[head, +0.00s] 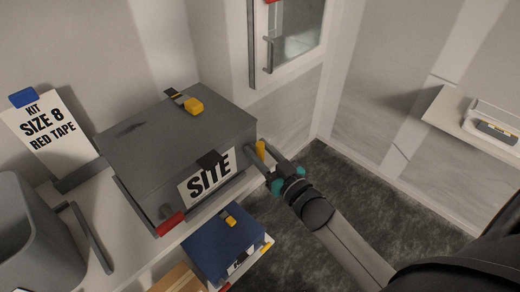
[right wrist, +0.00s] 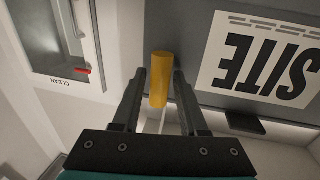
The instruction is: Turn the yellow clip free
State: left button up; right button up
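A yellow clip (head: 260,150) stands out from the side of a grey box (head: 150,135) marked SITE. In the right wrist view the clip (right wrist: 159,80) is an upright yellow cylinder. My right gripper (head: 264,158) is at the clip, with one finger on each side of it. In the right wrist view the right gripper (right wrist: 159,74) is open, with narrow gaps between its fingers and the clip. A second yellow piece (head: 194,106) is on the grey box's lid, by a dark strap. My left gripper is not in view.
The grey box has a red piece (head: 170,223) at its front corner. A blue box (head: 225,243) sits below. A grey bin (head: 35,240) and a KIT SIZE 8 sign (head: 48,132) are at left. A wall cabinet (head: 290,35) is behind; a shelf (head: 455,112) is at right.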

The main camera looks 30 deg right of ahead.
grip_shut()
jog(key=shift+n, duration=0.3)
jog(key=n, duration=0.2)
jog(key=n+b, duration=0.1)
jog(key=shift+a+f+n+t, duration=0.15)
jog(key=shift+n+t, duration=0.25)
jog(key=n, duration=0.1)
jog(key=n+b, duration=0.1)
jog(key=n, duration=0.1)
jog(key=n+y+b, duration=0.1)
jog(key=n, duration=0.1)
jog(key=shift+s+a+f+t, duration=0.15)
jog(key=shift+a+t, duration=0.1)
jog(key=shift+t, duration=0.05)
jog(key=shift+a+f+n+y+b, duration=0.1)
jog(key=shift+n+y+b, duration=0.5)
jog(key=shift+n, duration=1.2)
jog(key=shift+a+f+n+y+b, duration=0.1)
jog(key=shift+n+y+b, duration=0.45)
jog(key=shift+n, duration=1.25)
jog(key=shift+a+f+n+y+b, duration=0.1)
jog(key=shift+n+y+b, duration=0.45)
jog(key=shift+n, duration=1.25)
